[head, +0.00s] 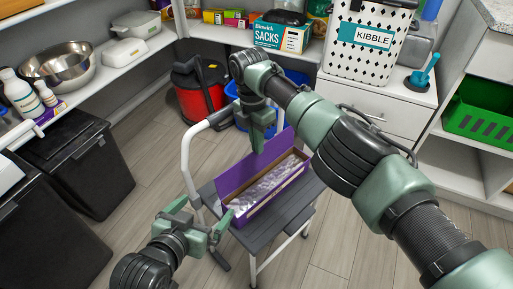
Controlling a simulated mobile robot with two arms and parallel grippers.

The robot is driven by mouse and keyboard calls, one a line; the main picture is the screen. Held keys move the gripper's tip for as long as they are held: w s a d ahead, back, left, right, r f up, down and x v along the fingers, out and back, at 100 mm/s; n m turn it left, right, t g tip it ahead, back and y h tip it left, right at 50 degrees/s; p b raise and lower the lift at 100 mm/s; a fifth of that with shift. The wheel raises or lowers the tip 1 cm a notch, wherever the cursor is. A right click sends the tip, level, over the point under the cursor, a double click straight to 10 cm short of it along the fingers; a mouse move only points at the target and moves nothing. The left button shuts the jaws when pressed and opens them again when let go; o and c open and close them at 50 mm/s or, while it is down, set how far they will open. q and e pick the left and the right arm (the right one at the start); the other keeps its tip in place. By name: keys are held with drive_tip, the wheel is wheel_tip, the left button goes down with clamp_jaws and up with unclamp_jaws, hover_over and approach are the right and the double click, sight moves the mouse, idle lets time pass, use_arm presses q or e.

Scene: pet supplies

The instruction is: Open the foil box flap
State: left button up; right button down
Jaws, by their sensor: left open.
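The purple foil box (268,203) lies on the dark top of a step stool. Its long purple flap (237,176) stands raised along the back edge, and silvery foil (264,188) shows in the open top. My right gripper (260,148) points down at the raised flap, near its middle; I cannot tell whether it touches the flap, and its jaw gap is unclear. My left gripper (207,212) is open and empty, at the box's left front end, with one finger close to the box's near corner.
The step stool (296,219) has a white rail frame on its left. Black bins (80,165) stand at the left under a shelf with metal bowls (62,66). A red canister (200,92) and a white drawer unit (393,113) stand behind.

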use_arm(q)
drive_tip(key=w+d+r+t+h, duration=0.1)
drive_tip(key=w+r+t, duration=0.2)
drive_tip(key=r, duration=0.2)
drive_tip(key=shift+r+b, duration=0.2)
drive_tip(key=shift+b, duration=0.25)
use_arm(e)
drive_tip(key=shift+a, duration=0.1)
use_arm(q)
drive_tip(key=shift+d, duration=0.1)
use_arm(e)
drive_tip(key=c, duration=1.6)
unclamp_jaws()
drive_tip(key=shift+w, duration=0.1)
drive_tip(key=shift+c, duration=0.2)
